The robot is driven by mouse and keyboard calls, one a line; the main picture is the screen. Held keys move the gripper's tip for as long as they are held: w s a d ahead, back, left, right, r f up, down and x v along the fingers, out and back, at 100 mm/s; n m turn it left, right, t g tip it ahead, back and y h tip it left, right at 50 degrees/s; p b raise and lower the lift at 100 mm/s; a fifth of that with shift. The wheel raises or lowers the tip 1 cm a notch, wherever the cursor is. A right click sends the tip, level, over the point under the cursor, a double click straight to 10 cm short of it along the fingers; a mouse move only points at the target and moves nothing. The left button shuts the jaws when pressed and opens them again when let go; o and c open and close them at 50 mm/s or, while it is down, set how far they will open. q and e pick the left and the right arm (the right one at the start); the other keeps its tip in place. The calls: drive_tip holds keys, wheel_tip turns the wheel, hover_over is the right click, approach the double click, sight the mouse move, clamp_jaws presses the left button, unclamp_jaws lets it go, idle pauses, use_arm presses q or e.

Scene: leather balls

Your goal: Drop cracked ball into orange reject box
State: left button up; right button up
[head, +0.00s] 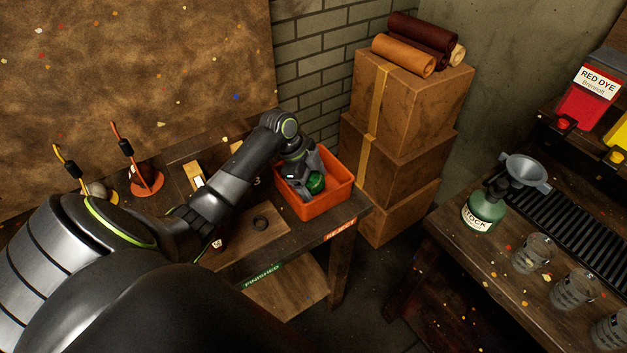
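An orange box (325,205) stands at the right end of the workbench, above a small orange label on the table edge. My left arm reaches across the bench from the left. My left gripper (312,182) is down inside the box opening. A dark green ball (316,183) shows at the gripper's fingers, inside the box walls. The fingers partly cover the ball, and I cannot tell whether they grip it or have let it go. No crack can be made out at this size. My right gripper is not in view.
A green FINISHED label (264,276) is on the bench's front edge. Stacked cardboard boxes (408,110) stand right behind the bench. A second table at right holds a green bottle (484,212), a funnel (526,172) and clear cups (531,253).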

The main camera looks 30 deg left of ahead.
use_arm(q)
drive_tip(key=shift+a+r, duration=0.1)
drive_tip(key=shift+r, duration=0.15)
drive_tip(key=b+v, duration=0.2)
drive_tip(key=v, duration=0.9)
drive_tip(key=shift+r, duration=0.35)
drive_tip(key=shift+a, duration=0.15)
